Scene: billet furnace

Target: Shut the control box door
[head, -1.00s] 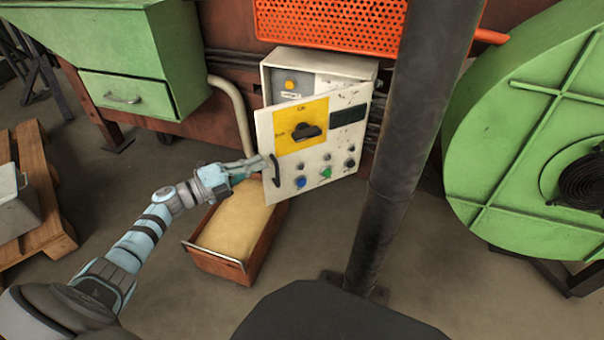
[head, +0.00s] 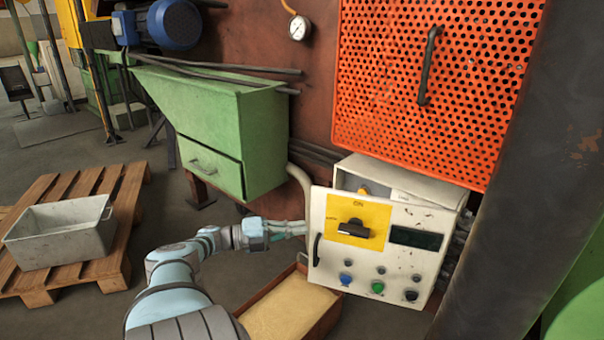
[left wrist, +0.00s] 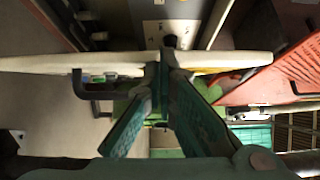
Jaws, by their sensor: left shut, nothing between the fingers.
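The control box door (head: 325,262) is white with a yellow panel, a dark rotary switch and several buttons. It stands ajar in front of the control box (head: 432,186), and a strip of the inside shows above it. The door has a dark handle (head: 317,249) near its left edge. My left gripper (head: 304,229) is shut and empty, at the door's left edge above the handle. In the left wrist view the door (left wrist: 50,63) shows edge-on, with the handle (left wrist: 78,84) on one side. The fingertips (left wrist: 164,75) are close to the edge; contact is unclear. My right gripper is not in view.
An open drawer of sand-coloured material (head: 290,312) lies below the door. A green cabinet (head: 225,130) stands left, an orange perforated panel (head: 440,80) above. A grey bin (head: 60,235) sits on a wooden pallet (head: 120,215). Floor shows between pallet and drawer.

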